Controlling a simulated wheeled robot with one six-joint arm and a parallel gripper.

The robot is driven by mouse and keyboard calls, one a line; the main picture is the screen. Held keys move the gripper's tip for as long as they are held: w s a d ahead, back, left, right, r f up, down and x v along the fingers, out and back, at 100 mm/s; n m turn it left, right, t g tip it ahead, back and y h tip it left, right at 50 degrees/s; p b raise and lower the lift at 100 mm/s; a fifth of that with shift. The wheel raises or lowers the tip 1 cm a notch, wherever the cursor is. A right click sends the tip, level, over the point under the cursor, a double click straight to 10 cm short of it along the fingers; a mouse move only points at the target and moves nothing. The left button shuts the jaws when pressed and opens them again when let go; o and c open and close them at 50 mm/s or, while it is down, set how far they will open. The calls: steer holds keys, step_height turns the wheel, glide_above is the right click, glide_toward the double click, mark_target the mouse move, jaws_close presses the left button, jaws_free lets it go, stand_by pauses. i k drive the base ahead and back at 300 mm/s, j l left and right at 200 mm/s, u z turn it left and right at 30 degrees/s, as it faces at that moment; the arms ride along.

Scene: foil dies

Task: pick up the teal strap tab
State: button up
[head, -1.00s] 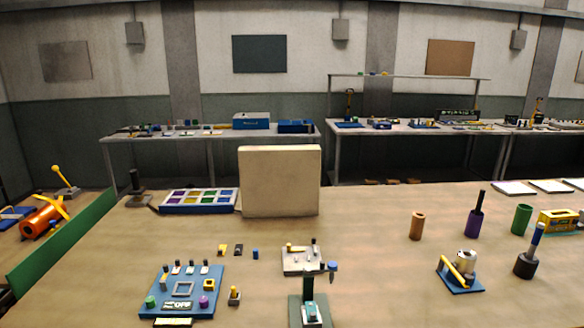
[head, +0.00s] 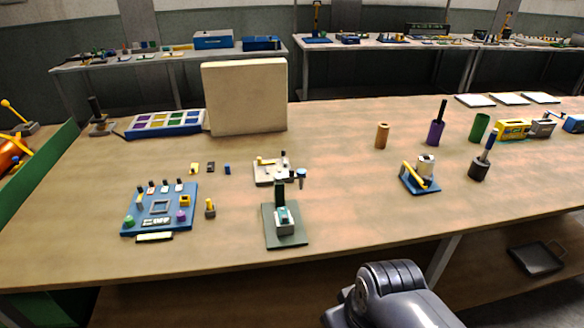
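A small stand on a dark green base plate (head: 291,239) sits near the table's front edge, left of centre in the head view. It has an upright dark green post and a light grey block (head: 286,225) with a small teal piece (head: 282,214) on top. That teal piece may be the teal strap tab; it is too small to tell its shape. A grey rounded part of my arm shows at the bottom, right of centre, below the table's front edge. My gripper's fingers are not in view.
A blue panel with knobs (head: 149,220) lies left of the stand, and a grey fixture (head: 267,178) stands just behind it. A beige upright board (head: 244,98) stands farther back. A blue-based device (head: 420,188) stands to the right. The table between is clear.

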mark_target(283, 213)
steer(key=i+j+z, duration=0.25)
steer(key=j+z, duration=0.25)
steer(key=i+j+z, duration=0.25)
steer(key=j, duration=0.15)
steer(key=j+z, duration=0.25)
steer(key=k+j, duration=0.05)
steer(key=j, duration=0.05)
